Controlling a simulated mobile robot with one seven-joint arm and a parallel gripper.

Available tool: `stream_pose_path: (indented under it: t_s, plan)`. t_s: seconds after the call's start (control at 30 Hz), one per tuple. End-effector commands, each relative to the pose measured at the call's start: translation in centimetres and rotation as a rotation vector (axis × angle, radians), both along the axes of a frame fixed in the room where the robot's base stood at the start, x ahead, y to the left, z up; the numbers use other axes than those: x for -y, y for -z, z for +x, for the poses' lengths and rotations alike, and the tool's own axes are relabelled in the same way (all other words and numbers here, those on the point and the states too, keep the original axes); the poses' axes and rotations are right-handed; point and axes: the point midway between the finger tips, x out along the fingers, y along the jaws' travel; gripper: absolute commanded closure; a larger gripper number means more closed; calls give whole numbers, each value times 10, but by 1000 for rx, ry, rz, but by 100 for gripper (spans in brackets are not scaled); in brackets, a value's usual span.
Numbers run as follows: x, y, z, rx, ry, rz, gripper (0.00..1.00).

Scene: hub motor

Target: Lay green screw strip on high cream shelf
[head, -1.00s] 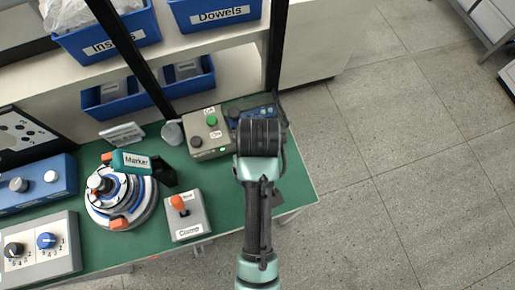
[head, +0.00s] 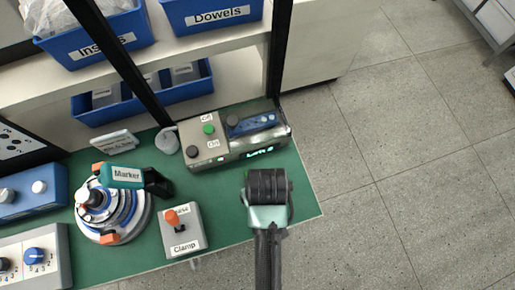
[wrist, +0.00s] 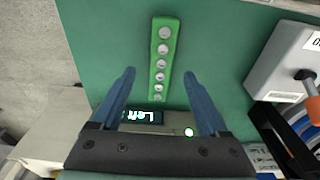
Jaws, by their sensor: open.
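The green screw strip (wrist: 160,58), a narrow bar with a row of several silver screw heads, lies on the green bench top in the wrist view. My gripper (wrist: 159,74) is open, its two blue fingers apart on either side of the strip's line, with nothing held. Whether the fingertips are down at the strip's height I cannot tell. In the head view my wrist is over the bench's right part and hides the strip and fingers. The high cream shelf (head: 190,47) runs across the upper left of the head view.
Blue bins marked Inserts (head: 98,42) and Dowels (head: 212,14) stand on the shelf. A control box (head: 225,148) with a lit display sits just beyond my gripper. A clamp box (head: 183,230) and round marker fixture (head: 112,205) are to the left. Floor is open right.

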Motion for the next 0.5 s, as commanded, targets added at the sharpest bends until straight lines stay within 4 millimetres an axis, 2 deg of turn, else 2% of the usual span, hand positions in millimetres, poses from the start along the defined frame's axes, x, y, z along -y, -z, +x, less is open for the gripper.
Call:
stream_pose_path:
  t_s: [0.3, 0.5]
  plan:
    - [-6, 37, 9, -2, 0, 0, 22]
    - [-6, 46, 10, 0, 0, 0, 22]
